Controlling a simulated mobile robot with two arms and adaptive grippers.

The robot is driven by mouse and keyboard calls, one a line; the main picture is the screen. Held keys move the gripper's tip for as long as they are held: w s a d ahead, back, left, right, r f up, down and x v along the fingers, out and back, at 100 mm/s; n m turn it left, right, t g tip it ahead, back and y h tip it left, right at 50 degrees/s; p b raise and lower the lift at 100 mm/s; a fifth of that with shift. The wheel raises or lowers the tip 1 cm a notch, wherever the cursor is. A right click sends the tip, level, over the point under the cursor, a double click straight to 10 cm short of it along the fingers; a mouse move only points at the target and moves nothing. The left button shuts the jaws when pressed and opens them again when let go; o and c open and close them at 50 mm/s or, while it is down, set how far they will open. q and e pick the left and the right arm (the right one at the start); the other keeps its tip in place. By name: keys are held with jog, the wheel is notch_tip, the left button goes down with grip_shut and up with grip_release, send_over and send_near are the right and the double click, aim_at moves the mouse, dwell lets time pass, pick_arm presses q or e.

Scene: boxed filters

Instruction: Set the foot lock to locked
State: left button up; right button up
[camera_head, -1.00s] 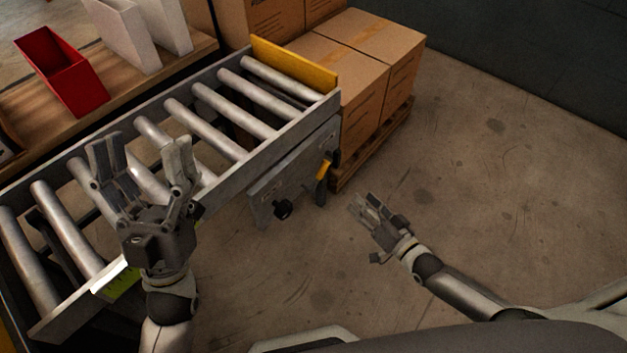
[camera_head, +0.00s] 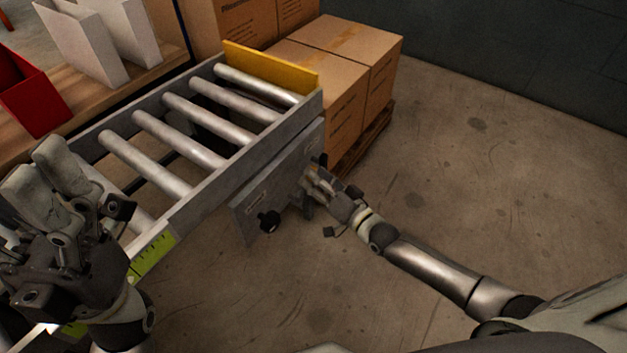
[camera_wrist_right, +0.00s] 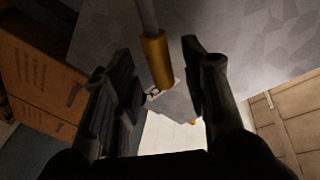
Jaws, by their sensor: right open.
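The foot lock's lever has a yellow grip (camera_wrist_right: 156,62) on a grey rod (camera_wrist_right: 147,14), seen in the right wrist view. It sits between the two dark fingers of my right gripper (camera_wrist_right: 162,72), with visible gaps, so the fingers are open around it. In the head view my right gripper (camera_head: 318,182) is at the grey side panel (camera_head: 270,190) under the conveyor's end and hides most of the lever. A black knob (camera_head: 268,221) is on the same panel, to the left. My left gripper (camera_head: 45,185) is over the conveyor's near left part; its finger gap is unclear from this angle.
The roller conveyor (camera_head: 240,165) has a yellow end stop (camera_head: 270,72). Cardboard boxes (camera_head: 340,50) stand on a pallet (camera_head: 370,140) beyond it. The floor at the right is clear.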

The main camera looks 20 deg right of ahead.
jog(key=shift+w+a, duration=0.3)
jog(key=shift+w, duration=0.3)
grip_shut()
